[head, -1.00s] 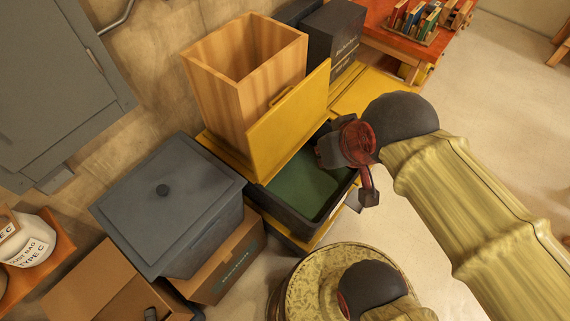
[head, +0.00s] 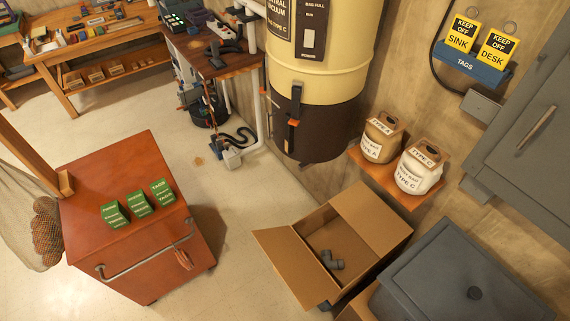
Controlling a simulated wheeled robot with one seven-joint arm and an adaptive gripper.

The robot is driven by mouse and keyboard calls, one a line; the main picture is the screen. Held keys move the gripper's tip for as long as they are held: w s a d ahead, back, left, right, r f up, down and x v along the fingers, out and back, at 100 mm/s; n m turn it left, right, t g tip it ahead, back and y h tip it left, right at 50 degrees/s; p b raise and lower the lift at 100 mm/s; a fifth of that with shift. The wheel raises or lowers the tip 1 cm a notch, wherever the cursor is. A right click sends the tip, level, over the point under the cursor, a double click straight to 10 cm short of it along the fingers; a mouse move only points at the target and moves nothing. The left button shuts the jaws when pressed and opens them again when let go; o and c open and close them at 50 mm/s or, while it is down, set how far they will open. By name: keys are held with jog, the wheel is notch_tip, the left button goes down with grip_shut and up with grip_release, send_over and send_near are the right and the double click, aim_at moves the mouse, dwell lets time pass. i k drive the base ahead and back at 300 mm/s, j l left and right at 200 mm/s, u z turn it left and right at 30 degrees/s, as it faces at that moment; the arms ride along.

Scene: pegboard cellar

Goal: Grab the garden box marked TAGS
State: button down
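Three small green boxes with white lettering stand in a row on top of a red cabinet: a left box (head: 115,214), a middle box (head: 138,203) and a right box (head: 162,192). Their print is too small to read surely, so I cannot tell which one is marked TAGS. A blue wall holder (head: 472,68) at the upper right does read TAGS, but it is a rack with yellow KEEP OFF tags and not a box. My gripper is not in view.
The red cabinet (head: 140,262) has a front rail, with a net of brown balls (head: 45,225) at its left. An open cardboard box (head: 375,222) lies right of it, beside a grey lidded bin (head: 440,275). Clear floor (head: 235,225) lies between cabinet and cardboard box.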

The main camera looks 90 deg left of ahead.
aim_at(162, 190)
jog(key=u, duration=3.9)
jog(key=i+j+z, duration=0.15)
jog(key=z, duration=0.25)
jog(key=i+j+z, duration=0.15)
jog(key=z, duration=0.3)
jog(key=j+z, duration=0.4)
jog(key=i+j+z, duration=0.1)
jog(key=j, duration=0.4)
jog(key=i+j+z, duration=0.1)
jog(key=j, duration=0.45)
jog(key=i+j, duration=0.1)
jog(key=j, duration=0.4)
jog(key=i+j+z, duration=0.15)
jog(key=j, duration=0.4)
